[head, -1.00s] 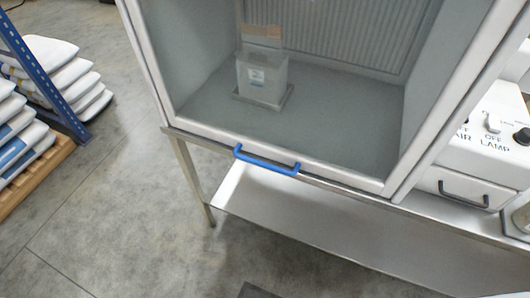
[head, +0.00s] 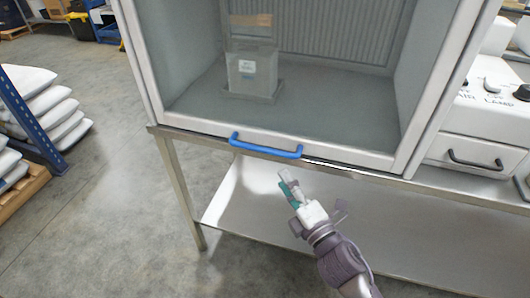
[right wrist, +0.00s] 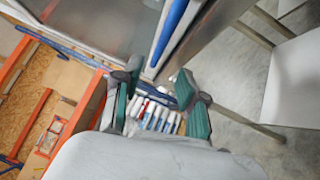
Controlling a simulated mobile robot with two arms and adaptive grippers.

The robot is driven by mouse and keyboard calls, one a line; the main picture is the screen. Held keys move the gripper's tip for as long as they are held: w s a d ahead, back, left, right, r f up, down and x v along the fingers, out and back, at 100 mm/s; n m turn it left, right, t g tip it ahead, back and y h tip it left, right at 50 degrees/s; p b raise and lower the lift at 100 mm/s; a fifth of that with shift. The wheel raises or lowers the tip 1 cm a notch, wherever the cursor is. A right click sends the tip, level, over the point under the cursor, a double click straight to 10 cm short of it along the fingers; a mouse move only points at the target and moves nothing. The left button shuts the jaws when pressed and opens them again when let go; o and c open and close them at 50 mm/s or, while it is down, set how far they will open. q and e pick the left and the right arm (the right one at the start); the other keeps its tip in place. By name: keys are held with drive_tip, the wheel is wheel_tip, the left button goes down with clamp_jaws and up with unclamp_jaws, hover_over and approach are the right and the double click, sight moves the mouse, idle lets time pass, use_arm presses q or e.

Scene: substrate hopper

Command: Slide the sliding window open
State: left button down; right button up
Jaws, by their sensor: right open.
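The sliding window (head: 190,118) is a clear pane in a pale frame on the front of a cabinet. Its bottom rail sits at the cabinet's front edge and carries a blue bar handle (head: 265,149). The handle also shows in the right wrist view (right wrist: 171,28), ahead of the fingers. My right gripper (head: 287,184) is below and slightly right of the handle, apart from it. In the right wrist view its two green-padded fingers (right wrist: 157,98) are spread with nothing between them. My left gripper is in neither view.
Behind the pane stands a clear container (head: 250,72) with a label. A steel lower shelf (head: 240,200) lies under the cabinet. A white control unit with a drawer (head: 474,160) is at the right. White sacks (head: 62,125) on a blue rack stand at the left.

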sight(264, 148)
drive_tip(key=x, duration=1.1)
drive_tip(key=shift+w+p, duration=0.2)
drive_tip(key=shift+p, duration=0.15)
clamp_jaws()
